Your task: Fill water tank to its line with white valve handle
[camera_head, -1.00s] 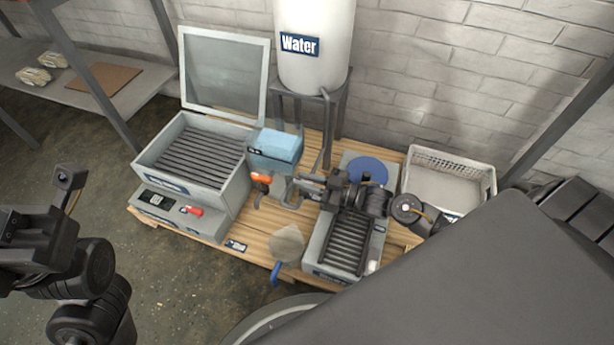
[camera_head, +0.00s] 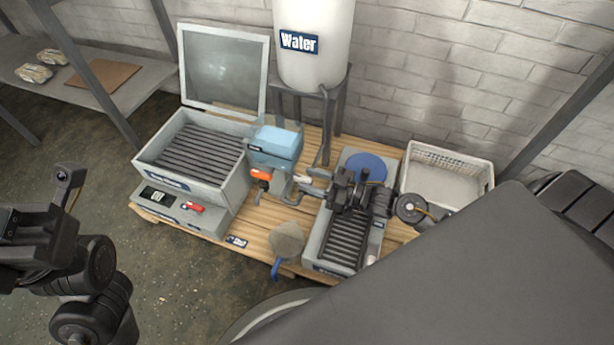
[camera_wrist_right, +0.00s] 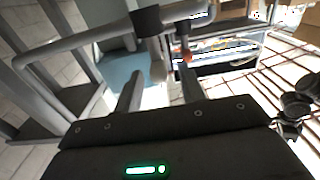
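The water tank (camera_head: 274,147) is a small clear box with blue water in it, behind the middle of the bench; it also shows in the wrist view (camera_wrist_right: 124,74). A short pale piece, likely the white valve handle (camera_head: 303,179), sits on the grey pipework beside the tank, close to my right gripper (camera_head: 312,186). The fill line cannot be made out. My left gripper (camera_head: 62,205) is at the left edge, away from the bench; its fingers are unclear.
A large white water container (camera_head: 313,50) stands behind on a metal stand. An orange handle (camera_head: 262,174) is below the tank. A grey steam box (camera_head: 190,150) with open lid is left, a slatted press (camera_head: 345,240) right, and a white basket (camera_head: 447,180) far right.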

